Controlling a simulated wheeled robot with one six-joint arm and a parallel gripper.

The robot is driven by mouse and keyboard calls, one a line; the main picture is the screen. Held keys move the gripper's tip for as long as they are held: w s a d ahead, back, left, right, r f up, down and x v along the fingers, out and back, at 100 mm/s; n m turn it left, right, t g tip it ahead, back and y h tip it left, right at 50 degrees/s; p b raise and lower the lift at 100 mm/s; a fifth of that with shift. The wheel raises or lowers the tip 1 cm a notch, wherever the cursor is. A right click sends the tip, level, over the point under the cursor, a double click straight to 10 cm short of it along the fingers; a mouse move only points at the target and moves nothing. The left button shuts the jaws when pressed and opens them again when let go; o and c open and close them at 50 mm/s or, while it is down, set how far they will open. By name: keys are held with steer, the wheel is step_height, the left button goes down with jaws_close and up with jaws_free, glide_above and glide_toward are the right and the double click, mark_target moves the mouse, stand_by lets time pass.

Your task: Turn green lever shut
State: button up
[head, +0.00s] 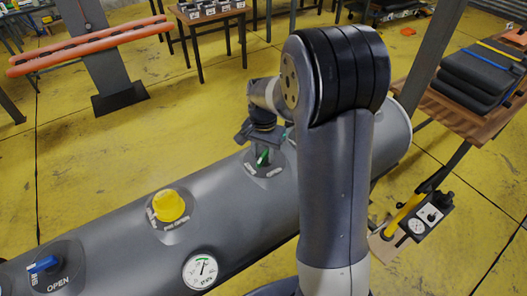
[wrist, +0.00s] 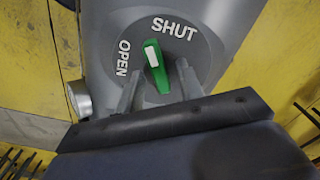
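The green lever (wrist: 157,72), with a white stripe on its end, sits on a round grey plate (wrist: 205,48) marked SHUT and OPEN. Its white end points up and slightly left in the wrist view, between the two words. In the head view the lever (head: 263,157) is on top of the grey tube. My gripper (wrist: 160,76) is open, with one finger on each side of the lever. Small gaps seem to show between fingers and lever.
A wooden table with black folded stacks (head: 480,75) stands at right. Yellow floor (head: 190,120) is clear behind the tube.

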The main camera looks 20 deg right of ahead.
mark_target(262, 154)
jaws_close()
steer(key=shift+m, duration=0.3)
steer(key=shift+w+a+m+b, duration=0.1)
steer(key=shift+m+b, duration=0.2)
steer(key=shift+m, duration=1.1)
steer(key=shift+w+a+m+b, duration=0.1)
steer(key=shift+m+b, duration=0.15)
steer(key=shift+m, duration=1.15)
steer(key=shift+o, duration=0.3)
jaws_free()
steer(key=shift+r, duration=0.1)
step_height(262, 154, up, 11)
steer(key=b, duration=0.1)
